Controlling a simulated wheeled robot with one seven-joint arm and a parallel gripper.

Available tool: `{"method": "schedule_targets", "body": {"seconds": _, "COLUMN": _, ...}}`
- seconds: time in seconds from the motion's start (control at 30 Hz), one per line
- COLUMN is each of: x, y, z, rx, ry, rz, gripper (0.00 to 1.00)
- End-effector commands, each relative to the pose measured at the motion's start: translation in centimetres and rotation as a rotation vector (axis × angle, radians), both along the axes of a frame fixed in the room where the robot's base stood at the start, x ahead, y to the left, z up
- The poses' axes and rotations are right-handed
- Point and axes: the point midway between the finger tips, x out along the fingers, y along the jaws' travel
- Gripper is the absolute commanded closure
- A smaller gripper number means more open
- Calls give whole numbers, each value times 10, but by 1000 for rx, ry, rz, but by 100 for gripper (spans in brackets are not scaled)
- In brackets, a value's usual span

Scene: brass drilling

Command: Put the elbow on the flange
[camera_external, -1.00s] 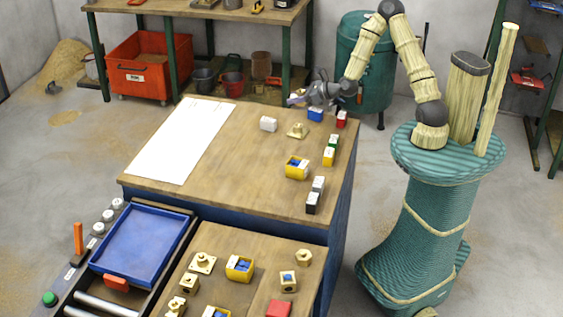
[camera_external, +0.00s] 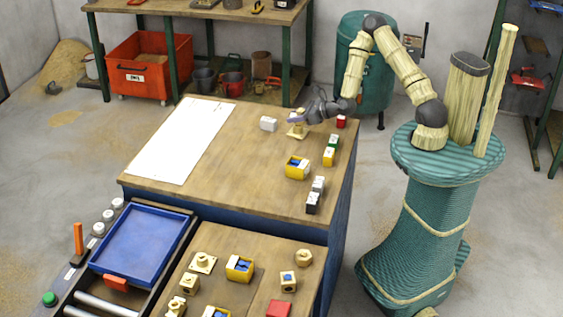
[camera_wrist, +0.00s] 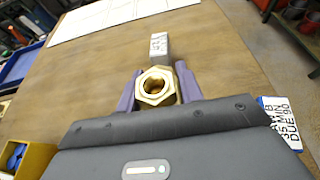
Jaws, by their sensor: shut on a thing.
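My gripper (camera_external: 299,119) is over the far right part of the workbench, and its purple fingers are closed on a brass piece. In the wrist view my gripper (camera_wrist: 158,88) holds this elbow (camera_wrist: 155,86) by its sides, with a hex end and round opening facing the camera. The brass flange (camera_external: 297,133) is on the bench directly beneath the elbow. I cannot tell whether the two touch. The flange is hidden in the wrist view behind the elbow and the gripper.
A white block (camera_external: 268,124) stands left of the flange. A blue-and-white lettered block (camera_wrist: 283,122) is close right of my gripper. A red block (camera_external: 341,121), a yellow bin (camera_external: 297,168) and several small blocks line the right side. A white sheet (camera_external: 180,140) lies left.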

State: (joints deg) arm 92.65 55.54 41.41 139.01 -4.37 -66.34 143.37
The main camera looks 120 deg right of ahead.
Motion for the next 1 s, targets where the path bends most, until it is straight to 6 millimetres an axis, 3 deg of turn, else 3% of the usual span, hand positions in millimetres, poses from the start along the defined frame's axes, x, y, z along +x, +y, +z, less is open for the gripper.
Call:
{"method": "schedule_targets", "body": {"seconds": 0.1, "x": 1, "y": 0, "z": -9, "rx": -3, "ry": -2, "rz": 1, "gripper": 100}}
{"method": "schedule_targets", "body": {"seconds": 0.5, "x": 0, "y": 0, "z": -13, "rx": -3, "ry": -3, "rz": 1, "gripper": 100}}
{"method": "schedule_targets", "body": {"seconds": 0.53, "x": 0, "y": 0, "z": -13, "rx": -1, "ry": -1, "rz": 0, "gripper": 58}}
{"method": "schedule_targets", "body": {"seconds": 0.6, "x": 0, "y": 0, "z": -13, "rx": -1, "ry": -1, "rz": 0, "gripper": 44}}
{"method": "schedule_targets", "body": {"seconds": 1.0, "x": -1, "y": 1, "z": -9, "rx": -1, "ry": 0, "rz": 0, "gripper": 42}}
